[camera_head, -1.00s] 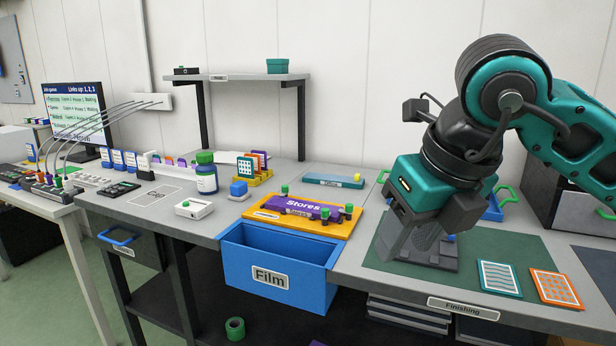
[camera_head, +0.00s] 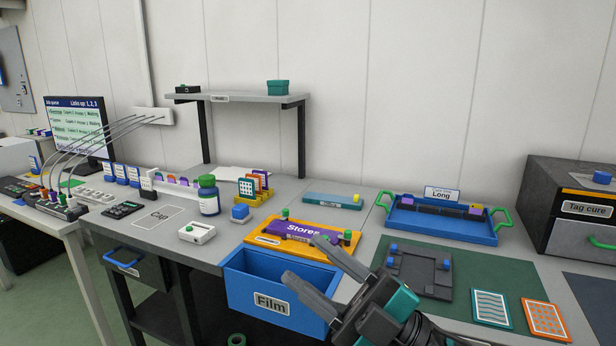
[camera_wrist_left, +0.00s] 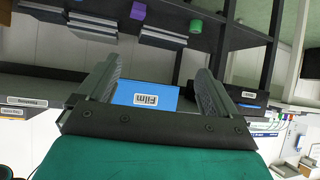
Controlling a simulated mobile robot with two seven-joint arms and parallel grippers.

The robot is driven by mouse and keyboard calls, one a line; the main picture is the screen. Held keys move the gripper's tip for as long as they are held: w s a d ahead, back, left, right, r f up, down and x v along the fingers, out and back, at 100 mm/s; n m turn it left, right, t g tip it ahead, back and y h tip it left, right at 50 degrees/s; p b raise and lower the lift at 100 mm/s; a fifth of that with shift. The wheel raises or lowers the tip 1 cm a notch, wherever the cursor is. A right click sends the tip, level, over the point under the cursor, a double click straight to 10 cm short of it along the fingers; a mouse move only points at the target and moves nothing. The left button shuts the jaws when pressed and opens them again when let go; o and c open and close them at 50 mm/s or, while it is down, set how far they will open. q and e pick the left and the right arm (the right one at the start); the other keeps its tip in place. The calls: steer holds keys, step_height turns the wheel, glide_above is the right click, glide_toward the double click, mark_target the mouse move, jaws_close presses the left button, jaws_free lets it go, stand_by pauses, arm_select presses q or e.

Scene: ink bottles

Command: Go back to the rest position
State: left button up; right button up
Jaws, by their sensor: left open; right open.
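My right gripper (camera_head: 306,261) is open and empty. It reaches up from the bottom of the head view, its fingers in front of the Stores holder (camera_head: 262,240) and the open Film drawer (camera_head: 255,275). My left gripper is outside the head view. In the left wrist view my left gripper (camera_wrist_left: 156,82) is open with nothing between its fingers. That view appears upside down and shows the Film drawer (camera_wrist_left: 122,97) beyond the fingers.
A dark grey fixture (camera_head: 420,275) and two patterned cards lie on the green mat (camera_head: 462,262). A blue tray labelled Long (camera_head: 440,232) stands behind. A Tag cure box (camera_head: 570,195) is at right. A blue bottle with a green cap (camera_head: 208,203) stands left of centre.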

steer(key=w+d+f+m+t+h+p, duration=0.1)
steer(key=d+f+m+t+h, duration=0.35)
steer(key=f+m+h, duration=0.4)
steer(key=w+d+f+m+t+h+p, duration=0.1)
steer(key=d+f+m+t+h+p, duration=0.1)
steer(key=d+f+m+t+h, duration=0.5)
arm_select(q)
steer(key=r, duration=0.1)
steer(key=a+r, duration=0.1)
steer(key=r+p, duration=0.1)
steer(key=shift+s+a+y, duration=0.25)
steer(key=shift+s+y, duration=0.05)
steer(key=shift+s, duration=0.05)
arm_select(e)
steer(key=s+d+f+m+g+h, duration=0.2)
steer(key=s+f, duration=0.4)
steer(key=f, duration=0.3)
steer(key=s+d+f+m+g+h, duration=0.3)
steer(key=s+f+m+g, duration=0.2)
steer(key=f, duration=0.4)
steer(key=shift+s+g, duration=0.65)
steer(key=shift+g, duration=0.6)
steer(key=shift+f+m, duration=0.1)
steer(key=shift+m, duration=0.15)
